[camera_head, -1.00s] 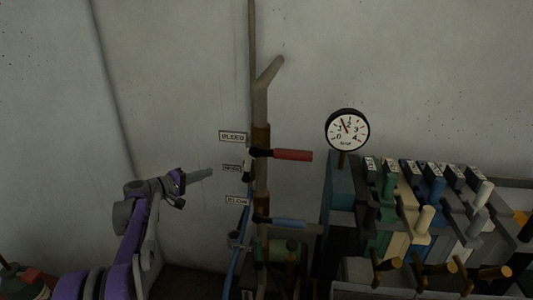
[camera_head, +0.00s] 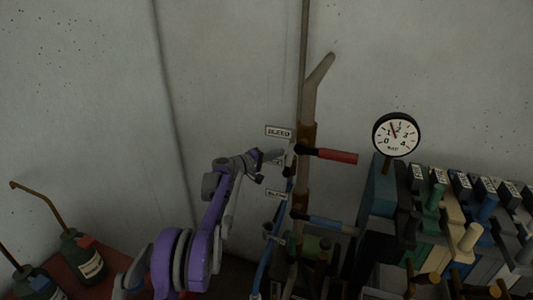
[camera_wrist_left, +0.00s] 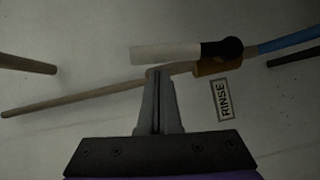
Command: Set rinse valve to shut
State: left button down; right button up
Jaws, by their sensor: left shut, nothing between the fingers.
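The rinse valve shows in the left wrist view as a pale handle (camera_wrist_left: 166,54) with a black hub (camera_wrist_left: 224,48), lying roughly along its pipe. The RINSE label (camera_wrist_left: 223,99) is on the wall beside it. My left gripper (camera_wrist_left: 158,76) is shut and empty, its fingertips close to the handle's side; I cannot tell whether they touch. In the head view my left gripper (camera_head: 277,155) is just below the BLEED label (camera_head: 278,132), beside the pipe. It hides the RINSE label there, and the pale handle (camera_head: 290,158) barely shows. My right gripper is not in view.
A red handle (camera_head: 336,155) sticks out to the right beside the gripper, and a blue handle (camera_head: 325,222) is lower. A gauge (camera_head: 396,134) and a bank of levers (camera_head: 465,237) stand at right. Bottles (camera_head: 87,258) stand at lower left. The wall at left is clear.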

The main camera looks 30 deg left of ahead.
pick_arm(q)
jog(key=shift+w+d+f, duration=0.1)
jog(key=shift+w+d, duration=0.05)
jog(key=shift+d, duration=0.1)
jog(key=shift+d, duration=0.15)
